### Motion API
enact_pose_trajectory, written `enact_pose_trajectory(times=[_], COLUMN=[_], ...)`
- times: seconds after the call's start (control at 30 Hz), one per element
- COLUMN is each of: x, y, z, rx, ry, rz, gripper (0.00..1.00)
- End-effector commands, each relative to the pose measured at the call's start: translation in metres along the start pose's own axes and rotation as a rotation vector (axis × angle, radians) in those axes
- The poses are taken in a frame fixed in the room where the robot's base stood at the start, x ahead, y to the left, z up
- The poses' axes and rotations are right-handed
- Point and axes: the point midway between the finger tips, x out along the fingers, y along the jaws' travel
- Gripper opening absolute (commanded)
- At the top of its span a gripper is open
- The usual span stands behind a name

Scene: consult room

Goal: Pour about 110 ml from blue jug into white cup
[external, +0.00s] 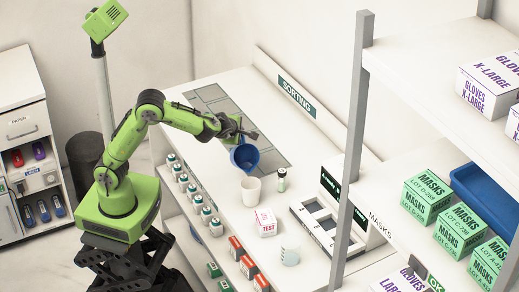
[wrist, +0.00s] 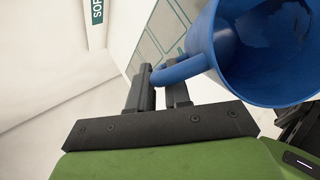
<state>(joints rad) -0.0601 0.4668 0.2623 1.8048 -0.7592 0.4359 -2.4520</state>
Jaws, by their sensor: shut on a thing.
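The blue jug (external: 245,157) is held in the air by my gripper (external: 239,134), tilted with its mouth toward the white cup. In the wrist view my gripper (wrist: 159,92) is shut on the jug's handle, and the jug (wrist: 262,55) fills the upper right with its open mouth in view. Liquid inside the jug cannot be made out clearly. The white cup (external: 251,191) stands upright on the counter just below the jug, and they look close in the external view. No stream shows between them. The cup's contents are hidden and it is not in the wrist view.
A white test box (external: 265,222) and a pale measuring cup (external: 290,250) stand in front.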

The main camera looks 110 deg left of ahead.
Motion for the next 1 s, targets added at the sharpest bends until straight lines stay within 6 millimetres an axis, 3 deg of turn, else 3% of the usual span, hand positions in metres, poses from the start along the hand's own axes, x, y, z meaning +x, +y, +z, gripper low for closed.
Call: enact_pose_trajectory(times=[1.0], x=[-0.022], y=[0.007], z=[0.008], rx=[0.060], ry=[0.038], rz=[0.139], gripper=[0.00])
